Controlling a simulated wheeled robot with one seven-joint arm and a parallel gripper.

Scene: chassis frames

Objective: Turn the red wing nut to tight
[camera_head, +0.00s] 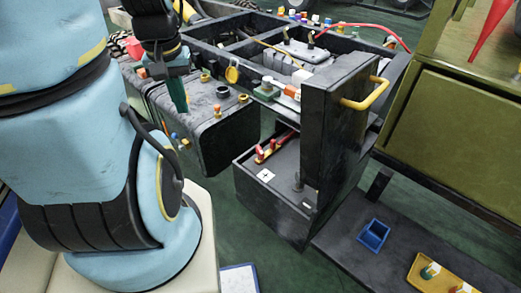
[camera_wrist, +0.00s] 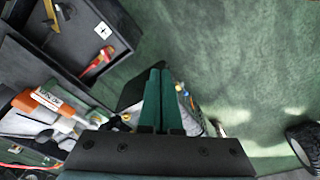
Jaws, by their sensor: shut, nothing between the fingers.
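Small red parts (camera_head: 266,150) stand in the open dark box right of the tank, well apart from my gripper. A red part (camera_wrist: 98,62) also shows in the box in the wrist view. These parts are too small to tell whether one is the red wing nut, or how tight it is.
Small orange and dark fittings (camera_head: 217,111) stand on the tank. A dark upright panel with a yellow handle (camera_head: 365,94) rises to the right. A blue tray (camera_head: 373,235) lies on a low dark shelf.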

